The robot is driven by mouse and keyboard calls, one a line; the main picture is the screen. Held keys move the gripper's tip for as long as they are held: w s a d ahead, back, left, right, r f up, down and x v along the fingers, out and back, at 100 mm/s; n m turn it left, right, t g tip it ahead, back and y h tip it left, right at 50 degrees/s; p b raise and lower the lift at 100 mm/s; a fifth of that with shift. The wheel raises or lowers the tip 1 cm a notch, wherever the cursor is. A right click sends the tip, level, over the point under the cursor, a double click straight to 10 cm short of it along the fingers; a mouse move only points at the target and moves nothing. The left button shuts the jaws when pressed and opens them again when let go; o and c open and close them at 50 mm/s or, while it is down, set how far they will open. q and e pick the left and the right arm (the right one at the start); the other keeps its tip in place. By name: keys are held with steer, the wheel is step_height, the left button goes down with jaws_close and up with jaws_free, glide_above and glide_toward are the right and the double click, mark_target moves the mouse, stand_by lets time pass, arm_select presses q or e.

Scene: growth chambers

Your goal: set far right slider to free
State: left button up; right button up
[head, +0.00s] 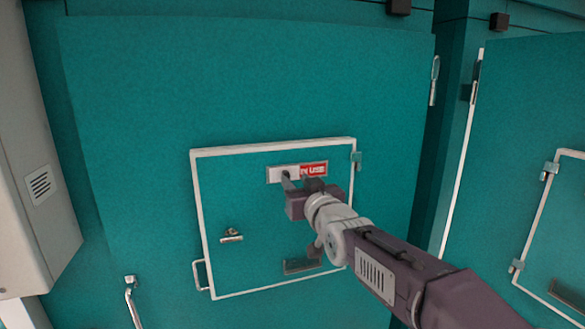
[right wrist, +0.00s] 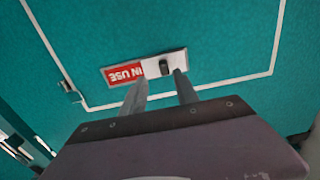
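The slider (head: 286,173) is a pale cover with a small dark knob on a plate high on the framed hatch of the teal door. A red IN USE label (head: 314,168) shows to the right of the cover. In the right wrist view the slider's knob (right wrist: 164,67) and the red label (right wrist: 125,74) appear upside down. My right gripper (head: 293,183) is at the slider. Its two fingers (right wrist: 160,80) are apart, with the knob between their tips in the picture; I cannot tell whether they touch it. My left gripper is not in view.
The hatch (head: 225,265) has a white frame, a latch (head: 231,236), a side handle (head: 200,275) and a lower slot. A second teal chamber door (head: 530,110) stands at the right. A grey box (head: 30,200) is at the left.

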mark_target(287, 175)
steer(key=w+a, duration=0.1)
steer(key=w+a+p, duration=0.1)
steer(key=w, duration=0.1)
steer(key=shift+w+a+r, duration=0.1)
steer(key=shift+a+r, duration=0.05)
steer(key=shift+r, duration=0.05)
steer(key=shift+f, duration=0.1)
steer(key=shift+d, duration=0.25)
steer(key=c, duration=0.4)
steer(key=shift+w, duration=0.1)
jaws_close()
steer(key=shift+a, duration=0.1)
stand_by(0.3)
